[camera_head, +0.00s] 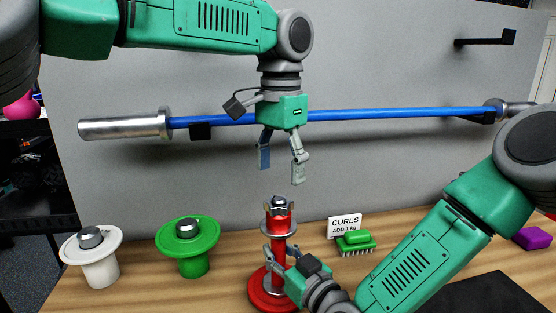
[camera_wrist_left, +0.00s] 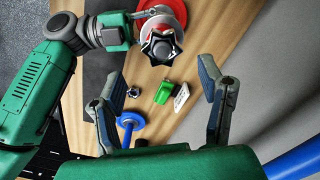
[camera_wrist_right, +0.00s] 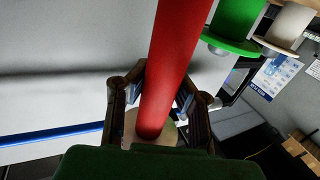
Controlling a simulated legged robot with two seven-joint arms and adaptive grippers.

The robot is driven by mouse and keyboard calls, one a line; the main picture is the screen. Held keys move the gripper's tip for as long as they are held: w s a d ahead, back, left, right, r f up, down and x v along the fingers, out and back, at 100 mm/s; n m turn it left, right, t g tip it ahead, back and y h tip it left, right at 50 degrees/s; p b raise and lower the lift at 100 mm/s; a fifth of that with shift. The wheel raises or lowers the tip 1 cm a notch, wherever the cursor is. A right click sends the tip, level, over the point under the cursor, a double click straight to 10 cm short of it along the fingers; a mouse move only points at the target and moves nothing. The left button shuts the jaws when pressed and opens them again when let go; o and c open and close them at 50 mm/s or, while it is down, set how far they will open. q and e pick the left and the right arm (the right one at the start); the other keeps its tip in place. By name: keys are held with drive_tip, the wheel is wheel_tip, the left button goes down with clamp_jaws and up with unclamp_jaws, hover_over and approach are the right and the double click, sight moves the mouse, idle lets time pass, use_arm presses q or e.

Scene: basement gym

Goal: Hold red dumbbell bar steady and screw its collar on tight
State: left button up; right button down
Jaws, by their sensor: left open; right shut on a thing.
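The red dumbbell bar (camera_head: 279,221) stands upright on the bench, with a red plate (camera_head: 264,295) at its foot. A silver star-shaped collar (camera_head: 278,202) sits at its top; it also shows in the left wrist view (camera_wrist_left: 161,45). How tightly it sits cannot be seen. My right gripper (camera_head: 279,258) is shut around the bar below the collar. The right wrist view shows the red bar (camera_wrist_right: 178,55) between its fingers. My left gripper (camera_head: 280,171) is open and empty, pointing down above the collar, apart from it.
A blue barbell (camera_head: 390,113) hangs on the wall behind my left gripper. White (camera_head: 101,268) and green (camera_head: 193,262) flanged pieces stand at the left. A CURLS sign (camera_head: 345,226) and green brush (camera_head: 355,242) are right of the bar. A purple block (camera_head: 532,238) lies far right.

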sight(278, 199)
use_arm(q)
drive_tip(key=n, duration=0.7)
drive_tip(key=shift+a+r, duration=0.1)
drive_tip(key=shift+r, duration=0.25)
drive_tip(key=n, duration=0.4)
drive_tip(key=shift+a+r+n, duration=0.1)
drive_tip(key=shift+r+n, duration=0.1)
drive_tip(key=shift+n, duration=0.1)
drive_tip(key=shift+f, duration=0.1)
drive_tip(key=shift+f, duration=3.9)
